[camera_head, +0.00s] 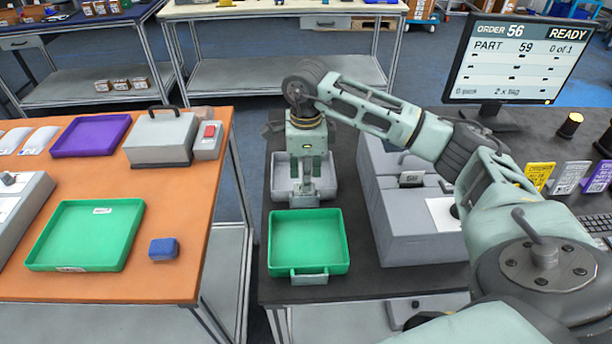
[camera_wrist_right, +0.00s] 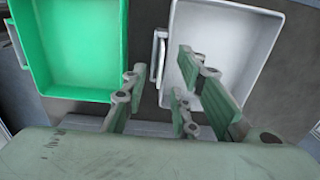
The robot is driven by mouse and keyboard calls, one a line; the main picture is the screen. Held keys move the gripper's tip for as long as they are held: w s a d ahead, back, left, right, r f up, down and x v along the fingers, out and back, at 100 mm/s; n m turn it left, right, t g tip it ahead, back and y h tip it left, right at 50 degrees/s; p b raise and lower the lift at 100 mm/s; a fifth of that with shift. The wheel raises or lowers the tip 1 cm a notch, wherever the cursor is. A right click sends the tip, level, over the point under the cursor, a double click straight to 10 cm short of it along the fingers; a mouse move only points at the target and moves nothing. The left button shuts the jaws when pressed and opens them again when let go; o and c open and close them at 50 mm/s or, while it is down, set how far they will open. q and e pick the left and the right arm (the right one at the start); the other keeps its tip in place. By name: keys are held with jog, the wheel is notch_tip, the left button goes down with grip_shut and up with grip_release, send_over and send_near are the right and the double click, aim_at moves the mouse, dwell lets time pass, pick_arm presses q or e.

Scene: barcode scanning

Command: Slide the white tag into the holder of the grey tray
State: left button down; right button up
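The grey tray (camera_head: 278,184) lies on the dark table, behind the green tray. In the wrist view the grey tray (camera_wrist_right: 250,42) is at the upper right, its pale holder (camera_wrist_right: 158,55) on the side facing the green tray. I cannot tell whether the holder contains a tag. A white card (camera_head: 569,178) stands at the right. My left gripper is not in view.
The green tray (camera_head: 308,240) sits directly in front of the grey one. A grey drawer unit (camera_head: 425,235) stands close on the right. A monitor (camera_head: 520,62), yellow card (camera_head: 538,176) and purple card (camera_head: 598,177) are farther right. An orange table (camera_head: 180,275) is left, across a gap.

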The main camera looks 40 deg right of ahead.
notch_tip(320, 180, up, 11)
jog(key=shift+r, duration=0.2)
dwell(0.6)
